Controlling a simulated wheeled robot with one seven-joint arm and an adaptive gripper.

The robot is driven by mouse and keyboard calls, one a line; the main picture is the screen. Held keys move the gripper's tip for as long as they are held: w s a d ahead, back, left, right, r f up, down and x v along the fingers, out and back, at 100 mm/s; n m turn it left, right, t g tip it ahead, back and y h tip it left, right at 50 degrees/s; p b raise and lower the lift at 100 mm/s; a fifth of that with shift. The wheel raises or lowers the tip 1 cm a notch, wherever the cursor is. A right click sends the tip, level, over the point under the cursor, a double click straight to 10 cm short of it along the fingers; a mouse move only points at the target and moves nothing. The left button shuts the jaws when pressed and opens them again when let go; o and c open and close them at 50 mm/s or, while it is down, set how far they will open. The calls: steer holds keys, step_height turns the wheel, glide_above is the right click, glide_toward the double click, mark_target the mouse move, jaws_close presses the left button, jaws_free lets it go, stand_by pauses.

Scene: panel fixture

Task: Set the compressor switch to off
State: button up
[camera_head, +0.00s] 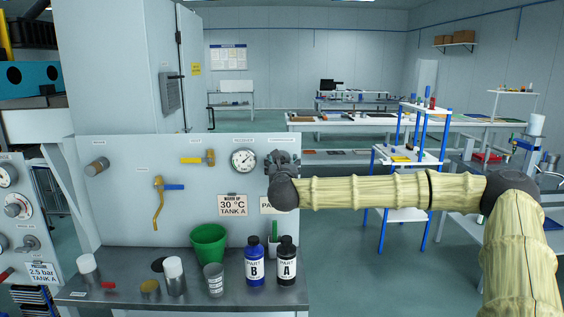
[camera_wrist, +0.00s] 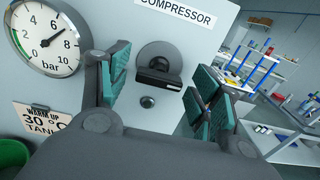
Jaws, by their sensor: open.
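The compressor switch (camera_wrist: 158,78) is a dark knob with a round base and a black bar handle. It sits on the grey panel (camera_wrist: 120,20) under the COMPRESSOR label (camera_wrist: 175,14). A small dark green round lamp or button (camera_wrist: 147,102) is just below it. In the wrist view my gripper (camera_wrist: 163,84) is open, with one green-padded finger on each side of the switch. I cannot tell whether a finger touches it. In the head view my gripper (camera_head: 284,163) is at the panel's upper right and hides the switch.
A pressure gauge (camera_head: 244,160) is left of the switch, with yellow valve handles (camera_head: 197,159) further left. A WARM UP 30 °C TANK A sign (camera_head: 233,205) hangs below. A green bucket (camera_head: 208,244), bottles (camera_head: 255,262) and cups stand on the bench below.

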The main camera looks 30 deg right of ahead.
steer(key=shift+w+d, duration=0.25)
steer(key=shift+w, duration=0.15)
steer(key=c, duration=1)
steer(key=shift+c, duration=0.2)
